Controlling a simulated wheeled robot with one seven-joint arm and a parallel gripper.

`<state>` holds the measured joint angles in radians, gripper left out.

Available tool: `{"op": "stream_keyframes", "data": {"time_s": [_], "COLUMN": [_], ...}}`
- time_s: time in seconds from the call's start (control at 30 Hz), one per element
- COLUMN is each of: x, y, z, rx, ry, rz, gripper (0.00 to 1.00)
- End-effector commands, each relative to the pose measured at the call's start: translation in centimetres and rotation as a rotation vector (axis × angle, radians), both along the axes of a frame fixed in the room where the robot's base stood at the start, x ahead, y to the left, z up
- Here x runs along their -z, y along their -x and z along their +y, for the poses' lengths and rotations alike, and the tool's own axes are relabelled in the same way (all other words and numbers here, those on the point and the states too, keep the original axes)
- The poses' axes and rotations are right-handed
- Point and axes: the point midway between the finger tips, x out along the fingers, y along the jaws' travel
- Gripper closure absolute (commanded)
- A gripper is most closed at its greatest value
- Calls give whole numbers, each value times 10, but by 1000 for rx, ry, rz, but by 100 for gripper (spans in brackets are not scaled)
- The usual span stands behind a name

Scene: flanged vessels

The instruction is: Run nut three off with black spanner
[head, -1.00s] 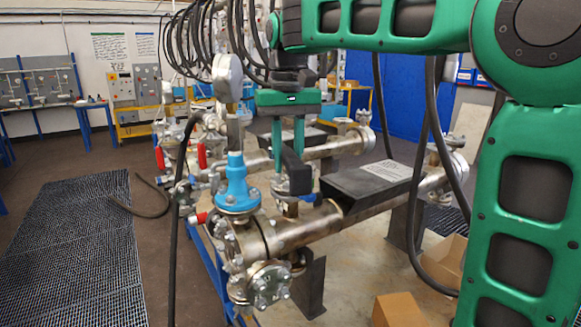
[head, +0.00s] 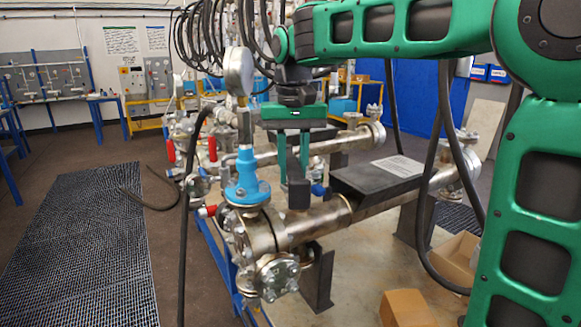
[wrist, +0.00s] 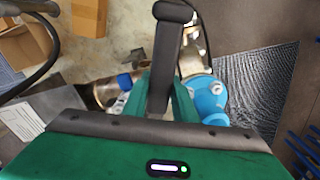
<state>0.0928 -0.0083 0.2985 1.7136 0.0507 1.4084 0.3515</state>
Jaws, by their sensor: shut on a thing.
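My gripper (head: 294,172) hangs fingers down over the near steel vessel (head: 320,219), just right of the blue valve body (head: 246,180). It is shut on the black spanner (head: 298,194), which shows as a dark block at the fingertips. In the wrist view the spanner (wrist: 168,50) runs between the green fingers toward the top, its broad end farthest away. Bolted flanges (head: 278,277) with several nuts stand at the vessel's left end. I cannot tell which nut is number three, nor whether the spanner touches any nut.
A black box with a white label (head: 378,177) sits on the vessel right of my gripper. A tall gauge (head: 238,72) rises above the blue valve. Hoses hang close by on both sides. Dark grating (head: 80,250) at left is clear.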

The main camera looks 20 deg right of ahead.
Motion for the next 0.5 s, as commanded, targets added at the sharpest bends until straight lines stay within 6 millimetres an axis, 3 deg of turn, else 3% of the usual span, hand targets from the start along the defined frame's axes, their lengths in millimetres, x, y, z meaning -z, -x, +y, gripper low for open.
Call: {"op": "stream_keyframes", "data": {"time_s": [0.5], "x": [5], "y": [0], "z": [0], "rx": [-1], "ry": [0], "rz": [0], "gripper": [100]}}
